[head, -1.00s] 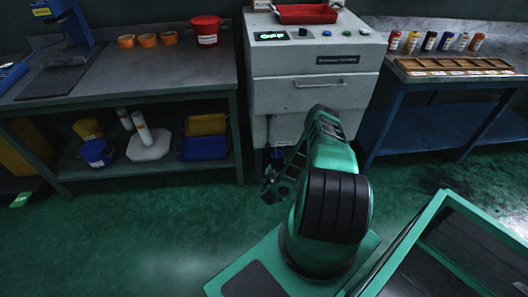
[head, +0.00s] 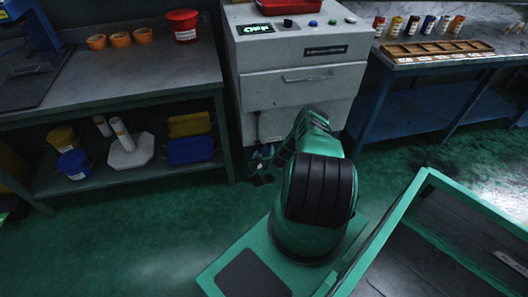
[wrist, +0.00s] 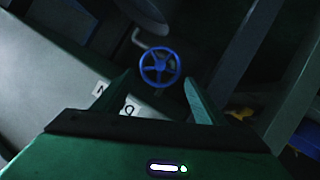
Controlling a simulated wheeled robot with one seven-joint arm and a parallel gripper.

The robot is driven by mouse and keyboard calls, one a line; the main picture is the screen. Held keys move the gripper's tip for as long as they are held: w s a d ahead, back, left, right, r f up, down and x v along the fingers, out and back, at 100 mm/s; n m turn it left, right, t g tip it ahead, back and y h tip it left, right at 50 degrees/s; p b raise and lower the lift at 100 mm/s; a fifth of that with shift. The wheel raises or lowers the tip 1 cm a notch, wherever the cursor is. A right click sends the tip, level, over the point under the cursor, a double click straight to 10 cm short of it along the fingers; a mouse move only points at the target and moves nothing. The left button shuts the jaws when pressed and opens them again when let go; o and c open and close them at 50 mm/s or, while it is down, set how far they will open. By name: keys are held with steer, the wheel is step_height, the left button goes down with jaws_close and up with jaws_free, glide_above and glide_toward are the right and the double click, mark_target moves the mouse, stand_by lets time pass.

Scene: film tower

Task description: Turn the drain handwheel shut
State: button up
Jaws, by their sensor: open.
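The drain handwheel (wrist: 160,68) is a small blue spoked wheel on a pipe, ahead of my fingertips in the wrist view. My gripper (wrist: 158,88) is open and empty, with one finger to each side below the wheel in the picture. The wheel appears roughly centred between the fingers, and no contact shows. In the head view a bit of blue (head: 265,150) shows low at the front of the grey machine (head: 296,88), mostly hidden by my arm. My gripper (head: 260,170) is small and dark beside it there.
The left bench (head: 130,84) has a lower shelf with blue and yellow containers, close to the machine. A blue bench (head: 420,105) stands to the right.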

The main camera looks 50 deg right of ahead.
steer(key=shift+x, duration=1.1)
steer(key=c, duration=0.8)
